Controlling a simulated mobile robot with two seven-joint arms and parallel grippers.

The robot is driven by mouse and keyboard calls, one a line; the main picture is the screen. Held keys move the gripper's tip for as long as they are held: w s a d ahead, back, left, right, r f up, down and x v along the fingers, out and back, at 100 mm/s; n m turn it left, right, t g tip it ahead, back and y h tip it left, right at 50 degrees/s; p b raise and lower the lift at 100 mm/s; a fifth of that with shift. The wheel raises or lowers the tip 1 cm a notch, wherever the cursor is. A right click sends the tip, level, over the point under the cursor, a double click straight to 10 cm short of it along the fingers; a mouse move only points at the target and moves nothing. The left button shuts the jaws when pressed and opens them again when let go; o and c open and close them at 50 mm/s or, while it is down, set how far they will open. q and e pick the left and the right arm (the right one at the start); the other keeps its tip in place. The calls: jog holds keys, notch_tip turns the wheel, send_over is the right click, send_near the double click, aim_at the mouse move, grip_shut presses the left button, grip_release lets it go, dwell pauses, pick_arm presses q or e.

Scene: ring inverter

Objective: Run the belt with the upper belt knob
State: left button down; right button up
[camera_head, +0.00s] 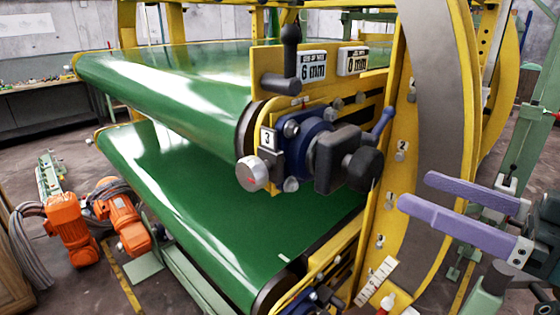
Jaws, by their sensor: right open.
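The upper green belt (165,85) runs from the left back to the yellow ring frame. At its near end sit a silver round knob (252,173) beside a "3" label and a black lobed knob (363,168) on a blue housing (305,143). A black upright handle (290,62) stands above them. I cannot tell for certain which of these is the upper belt knob. My right gripper (415,191) has two purple fingers, parallel and apart, with nothing between them. It is to the right of the black lobed knob, apart from it. My left gripper is out of view.
The lower green belt (215,190) lies below. The curved yellow ring (395,190) stands between the knobs and my right gripper. Two orange motors (70,228) with grey cables are at the lower left. Displays read "6 mm" (313,68) and "0 mm" (355,62).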

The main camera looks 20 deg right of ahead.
aim_at(375, 172)
jog(key=p+x, duration=0.1)
jog(key=x, duration=0.6)
jog(key=c, duration=1.3)
